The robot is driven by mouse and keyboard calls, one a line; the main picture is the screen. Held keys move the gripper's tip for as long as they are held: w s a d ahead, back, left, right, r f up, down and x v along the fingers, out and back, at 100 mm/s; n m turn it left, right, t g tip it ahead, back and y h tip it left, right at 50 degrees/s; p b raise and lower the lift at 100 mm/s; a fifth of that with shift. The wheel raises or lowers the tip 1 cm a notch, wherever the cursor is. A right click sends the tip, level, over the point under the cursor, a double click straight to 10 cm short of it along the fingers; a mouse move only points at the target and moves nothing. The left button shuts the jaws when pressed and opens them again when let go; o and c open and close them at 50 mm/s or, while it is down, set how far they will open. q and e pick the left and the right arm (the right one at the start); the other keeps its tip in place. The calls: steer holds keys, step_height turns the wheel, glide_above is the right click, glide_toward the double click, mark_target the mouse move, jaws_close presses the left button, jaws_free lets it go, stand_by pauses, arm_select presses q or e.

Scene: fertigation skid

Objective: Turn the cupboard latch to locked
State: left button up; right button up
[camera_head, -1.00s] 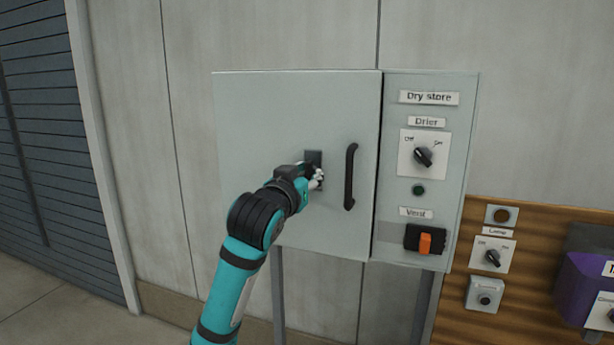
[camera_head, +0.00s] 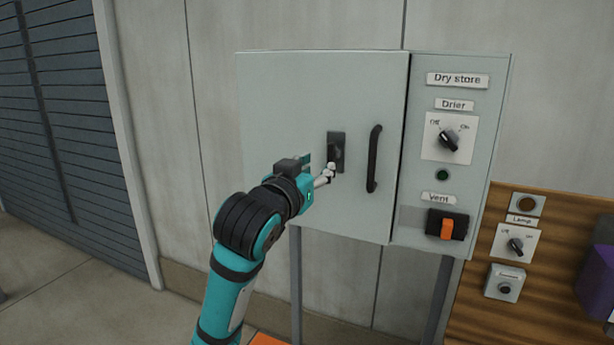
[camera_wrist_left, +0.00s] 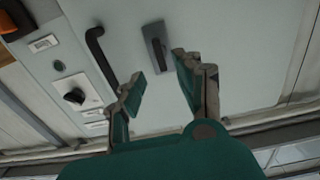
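The cupboard (camera_head: 290,95) is a pale grey-green box with its door shut. Its latch (camera_head: 337,140) is a dark plate with a black lever, left of the door handle; the lever looks roughly upright, its lower part partly hidden by my fingers. In the left wrist view the latch (camera_wrist_left: 157,45) lies beyond the fingertips, and the lever runs along the plate. My left gripper (camera_head: 329,174) is just in front of and below the latch. In the left wrist view its fingers (camera_wrist_left: 158,72) are spread with nothing between them. My right gripper is not in view.
The black door handle (camera_head: 374,158) stands close right of the latch. The panel at right carries the Drier knob (camera_head: 448,140), a green button (camera_head: 442,175) and the orange Vent switch (camera_head: 447,229). A wooden board (camera_head: 480,270) with Lamp controls is lower right.

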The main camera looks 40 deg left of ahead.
arm_select(q)
steer(key=v, duration=0.4)
stand_by(0.4)
